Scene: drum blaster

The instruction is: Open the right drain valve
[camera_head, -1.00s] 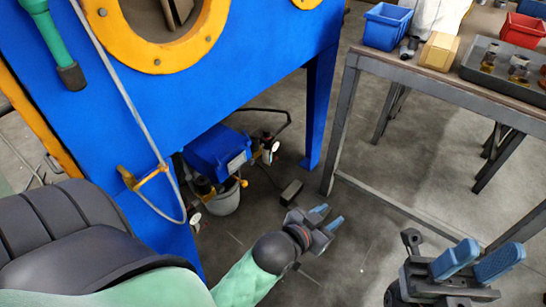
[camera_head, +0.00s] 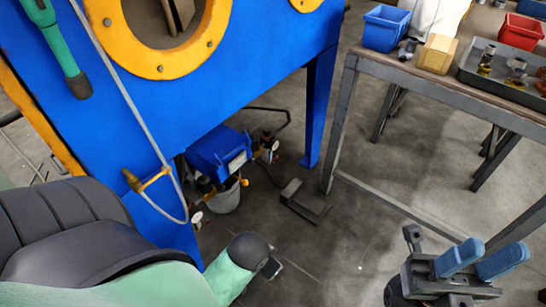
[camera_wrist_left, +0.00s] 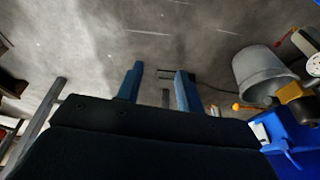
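Under the blue cabinet, a drain unit with a blue body (camera_head: 218,152) carries small yellow-orange valve handles, one of them a right-hand handle (camera_head: 275,147). Another handle (camera_head: 243,182) sits beside a grey bucket (camera_head: 224,198). The left wrist view shows a yellow lever (camera_wrist_left: 246,107) next to the bucket (camera_wrist_left: 262,72), right of my left gripper (camera_wrist_left: 160,70). That gripper is open and empty, its blue fingers apart. In the head view it is mostly hidden behind my green forearm. My right gripper (camera_head: 482,264) is open and empty at lower right, away from the valves.
The blue cabinet (camera_head: 265,60) stands over the unit, with a leg (camera_head: 318,110) to its right. A hose (camera_head: 125,85) hangs at its front. A dark pedal (camera_head: 303,200) lies on the floor. A workbench (camera_head: 440,83) holding bins stands at right.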

